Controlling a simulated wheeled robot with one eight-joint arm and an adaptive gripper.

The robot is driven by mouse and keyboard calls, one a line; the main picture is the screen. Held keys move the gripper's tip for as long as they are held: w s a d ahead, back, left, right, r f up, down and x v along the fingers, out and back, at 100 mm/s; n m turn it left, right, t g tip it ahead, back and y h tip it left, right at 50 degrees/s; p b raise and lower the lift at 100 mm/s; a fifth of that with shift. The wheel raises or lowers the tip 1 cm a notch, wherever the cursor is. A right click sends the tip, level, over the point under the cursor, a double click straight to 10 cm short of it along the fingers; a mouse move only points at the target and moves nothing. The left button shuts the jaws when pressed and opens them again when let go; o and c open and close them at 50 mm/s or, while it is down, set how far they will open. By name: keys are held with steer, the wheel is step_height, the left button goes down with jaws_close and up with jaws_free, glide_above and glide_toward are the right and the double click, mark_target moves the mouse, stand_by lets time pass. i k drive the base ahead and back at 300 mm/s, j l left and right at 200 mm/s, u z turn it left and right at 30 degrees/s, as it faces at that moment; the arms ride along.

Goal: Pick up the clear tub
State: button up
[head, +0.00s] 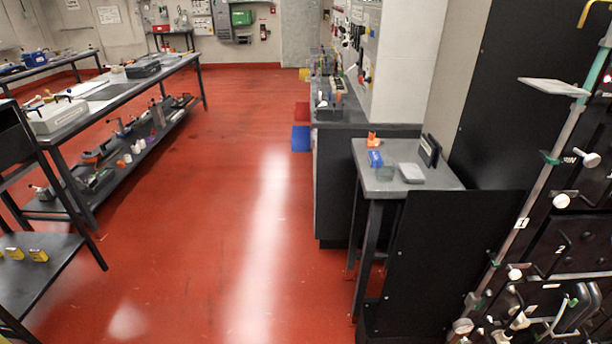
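A dark upright plate or holder (430,150) stands behind and to the right of the pale box. My gripper is not in view.
The red floor (230,200) is clear between the long left bench (115,85) and the right-hand counter (350,110). A black panel (445,260) stands before the side table. Black racks with numbered labels (560,250) fill the right edge.

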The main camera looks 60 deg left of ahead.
mark_target(384, 168)
steer(key=u, duration=1.65)
